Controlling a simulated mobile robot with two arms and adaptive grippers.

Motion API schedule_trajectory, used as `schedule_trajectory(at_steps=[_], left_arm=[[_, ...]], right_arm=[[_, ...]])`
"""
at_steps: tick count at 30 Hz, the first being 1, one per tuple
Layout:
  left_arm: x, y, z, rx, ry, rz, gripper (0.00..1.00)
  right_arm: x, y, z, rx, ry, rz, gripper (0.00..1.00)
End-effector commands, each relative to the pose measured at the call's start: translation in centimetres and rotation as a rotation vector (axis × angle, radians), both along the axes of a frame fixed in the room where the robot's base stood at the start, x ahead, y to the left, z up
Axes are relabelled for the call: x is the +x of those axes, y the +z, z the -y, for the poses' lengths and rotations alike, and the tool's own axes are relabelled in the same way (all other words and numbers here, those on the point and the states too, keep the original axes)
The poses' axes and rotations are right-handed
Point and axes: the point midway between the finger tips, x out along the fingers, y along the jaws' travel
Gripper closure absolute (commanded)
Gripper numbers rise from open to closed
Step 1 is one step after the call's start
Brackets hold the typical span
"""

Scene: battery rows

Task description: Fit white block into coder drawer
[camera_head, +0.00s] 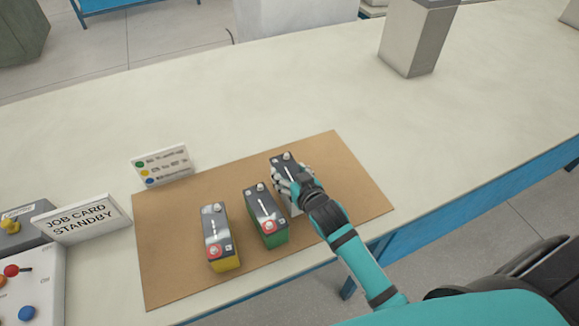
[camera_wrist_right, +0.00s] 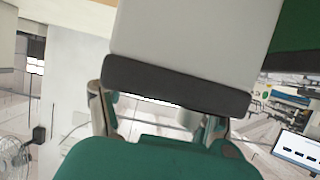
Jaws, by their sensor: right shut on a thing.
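The white block is a battery-shaped block with a dark grey top (camera_head: 284,162); its white body (camera_wrist_right: 190,35) fills the upper middle of the right wrist view. My right gripper (camera_head: 287,178) is shut on it near its top, at the right of a row on the brown mat (camera_head: 345,185). I cannot tell whether the block touches the mat. The gripper and hand hide part of it. My right fingers also show in the wrist view (camera_wrist_right: 160,115). No drawer that I can identify is in view, nor is my left gripper.
A green block (camera_head: 268,225) stands close left of the white one, and a yellow block (camera_head: 219,240) left of that. A sign with colored dots (camera_head: 160,165), a job card (camera_head: 82,219) and a button panel (camera_head: 40,290) stand left. The table behind is clear up to a grey box (camera_head: 408,45).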

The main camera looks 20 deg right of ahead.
Motion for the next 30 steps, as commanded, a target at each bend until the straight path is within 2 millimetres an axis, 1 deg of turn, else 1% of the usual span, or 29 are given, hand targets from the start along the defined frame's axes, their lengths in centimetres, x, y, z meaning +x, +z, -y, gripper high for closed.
schedule_trajectory(at_steps=[3,6,19,20,22,23,30], left_arm=[[0.0,0.2,0.4,-0.005,-0.001,0.001,0.60],[0.0,0.2,0.6,-0.007,-0.003,0.000,0.60],[0.2,0.0,0.5,-0.007,-0.003,0.004,0.60],[0.2,0.0,0.5,-0.007,-0.003,0.004,0.60],[0.2,0.1,0.5,-0.006,-0.002,0.004,0.60],[0.3,0.1,0.5,-0.006,-0.002,0.004,0.60],[0.3,0.1,0.3,-0.004,0.001,0.004,0.60]], right_arm=[[0.1,-1.3,0.0,0.001,0.001,0.006,0.95],[0.1,-2.1,0.0,0.001,0.001,0.008,0.95],[0.1,-2.6,-0.1,0.002,0.001,0.010,0.95],[-0.1,-3.2,0.0,0.001,0.001,-0.002,0.36],[-0.1,-3.1,0.0,0.000,0.001,-0.002,0.27],[-0.1,-3.1,0.0,0.000,0.001,-0.003,0.25],[-0.1,-3.0,0.0,0.000,0.000,-0.003,0.25]])
